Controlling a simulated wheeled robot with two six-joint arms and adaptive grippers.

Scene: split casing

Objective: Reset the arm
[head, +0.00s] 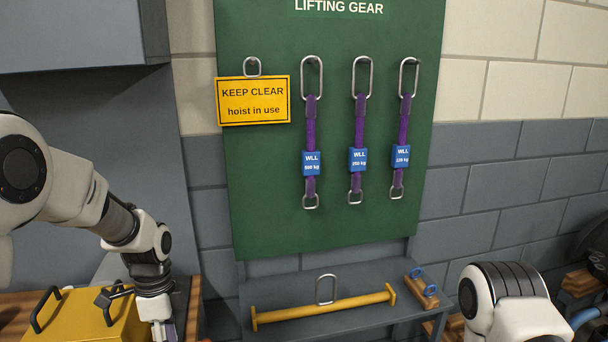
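My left arm comes in from the left and bends downward beside a yellow case. My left gripper (163,331) points down at the bottom edge of the head view, at the right side of the case. Its fingertips are cut off by the frame, so its opening is hidden. A small purple patch shows beside the gripper; I cannot tell whether it is held. My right arm (510,305) shows as a white rounded link at the bottom right. My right gripper is out of view.
The yellow case (75,318) has dark handles. A green board (270,215) carries several purple slings and a yellow sign (253,101). A grey bench (285,290) below holds a yellow lifting beam (325,307) and a wooden block with blue rings (422,288). A grey cabinet (80,35) overhangs the upper left.

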